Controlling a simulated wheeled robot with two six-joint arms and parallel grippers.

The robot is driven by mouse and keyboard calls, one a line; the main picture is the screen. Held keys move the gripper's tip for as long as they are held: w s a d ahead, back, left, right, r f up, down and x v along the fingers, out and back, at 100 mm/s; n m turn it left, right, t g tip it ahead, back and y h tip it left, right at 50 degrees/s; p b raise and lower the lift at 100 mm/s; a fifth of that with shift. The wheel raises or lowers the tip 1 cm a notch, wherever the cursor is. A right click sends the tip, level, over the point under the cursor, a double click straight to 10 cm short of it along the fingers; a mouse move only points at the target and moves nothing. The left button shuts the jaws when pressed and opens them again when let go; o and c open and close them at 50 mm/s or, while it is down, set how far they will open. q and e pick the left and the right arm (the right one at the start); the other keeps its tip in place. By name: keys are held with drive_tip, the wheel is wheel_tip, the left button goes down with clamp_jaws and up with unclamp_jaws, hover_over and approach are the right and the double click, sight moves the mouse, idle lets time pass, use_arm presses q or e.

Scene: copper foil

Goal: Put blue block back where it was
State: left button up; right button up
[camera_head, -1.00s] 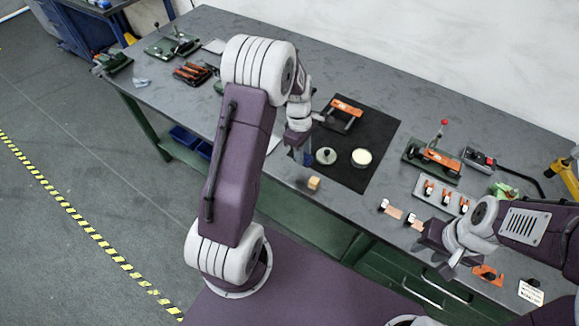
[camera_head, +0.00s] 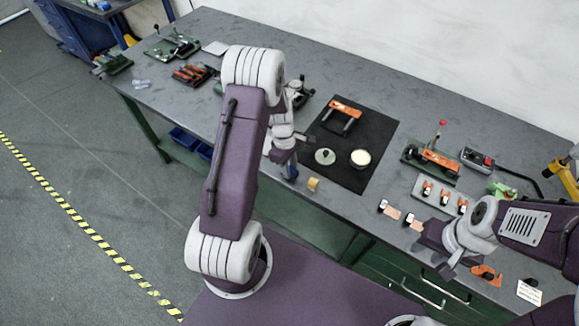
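The blue block (camera_head: 291,173) shows at the tip of my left gripper (camera_head: 287,164), over the table's front edge area, left of a wooden block (camera_head: 313,184). My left gripper seems shut on it; the fingers are small and partly hidden by my own arm. Whether the block touches the table I cannot tell. My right gripper (camera_head: 432,248) is at the right front of the table, near small orange-and-white pieces; its finger opening is unclear.
A black mat (camera_head: 345,172) holds a green round lid (camera_head: 325,156), a cream-topped round container (camera_head: 360,158) and an orange-handled tool (camera_head: 346,108). A tray of clamps (camera_head: 441,195) and a green fixture (camera_head: 430,160) stand to the right. The grey table (camera_head: 300,65) is clear at the back.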

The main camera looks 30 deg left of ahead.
use_arm(q)
drive_tip(key=o, duration=0.4)
wheel_tip(320, 180, up, 12)
drive_tip(key=a, duration=0.1)
drive_tip(key=s+d+m, duration=0.3)
drive_tip(key=s+m, duration=0.1)
drive_tip(key=m, duration=0.1)
drive_tip(key=s+d+m, duration=0.2)
drive_tip(key=s+m, duration=0.2)
drive_tip(key=m, duration=0.2)
drive_tip(key=s+d+r+m+t+y, duration=0.1)
drive_tip(key=s+d+m, duration=0.2)
drive_tip(key=s+m, duration=0.1)
drive_tip(key=shift+s+d+m, duration=0.3)
drive_tip(key=shift+d+m, duration=0.05)
drive_tip(key=shift+m, duration=0.55)
